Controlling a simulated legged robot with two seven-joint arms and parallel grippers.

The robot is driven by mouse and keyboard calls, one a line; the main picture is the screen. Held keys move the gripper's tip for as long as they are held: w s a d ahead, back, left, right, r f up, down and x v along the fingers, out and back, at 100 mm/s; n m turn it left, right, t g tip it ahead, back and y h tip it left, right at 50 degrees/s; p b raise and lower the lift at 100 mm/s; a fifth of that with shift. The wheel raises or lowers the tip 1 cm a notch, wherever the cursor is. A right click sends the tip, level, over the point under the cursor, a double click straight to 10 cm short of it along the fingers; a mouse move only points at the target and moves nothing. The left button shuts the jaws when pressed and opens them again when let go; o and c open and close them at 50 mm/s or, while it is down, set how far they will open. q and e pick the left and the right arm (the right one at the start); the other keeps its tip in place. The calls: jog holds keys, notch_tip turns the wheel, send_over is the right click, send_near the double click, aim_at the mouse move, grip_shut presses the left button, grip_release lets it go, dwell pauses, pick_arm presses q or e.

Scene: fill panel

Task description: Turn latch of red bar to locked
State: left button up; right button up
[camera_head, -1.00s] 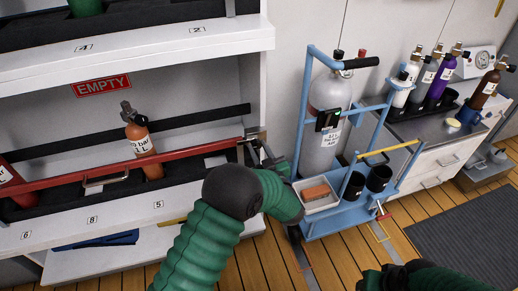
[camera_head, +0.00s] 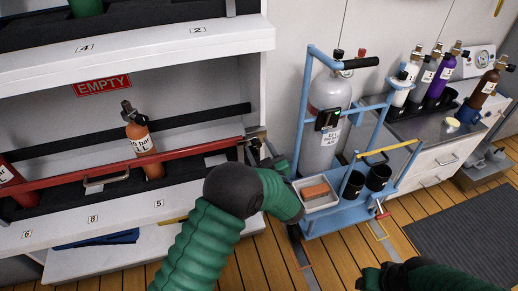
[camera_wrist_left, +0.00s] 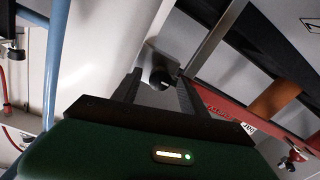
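The red bar (camera_head: 90,172) runs across the lower shelf in front of the bottles. Its right end meets the latch at the shelf's right post, mostly hidden by my gripper in the head view. In the left wrist view a dark round latch knob (camera_wrist_left: 161,79) sits on a pale metal bracket, and the red bar (camera_wrist_left: 232,112) runs off to the right. My left gripper (camera_head: 258,150) is at the latch. Its fingers (camera_wrist_left: 157,92) are apart, one on each side of the knob; contact is unclear. My right gripper (camera_head: 384,277) is partly cut off at the bottom edge.
An orange bottle (camera_head: 138,137) stands behind the bar. A blue trolley (camera_head: 345,212) with a grey cylinder (camera_head: 329,95) stands close to the right of my left gripper. A counter with several bottles is farther right. Open wooden floor (camera_head: 345,256) lies in front.

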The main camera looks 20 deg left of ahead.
pick_arm(q)
jog(key=p+v, duration=0.5)
jog(key=v, duration=1.2)
jog(key=shift+p, duration=0.35)
jog(key=shift+w, duration=0.15)
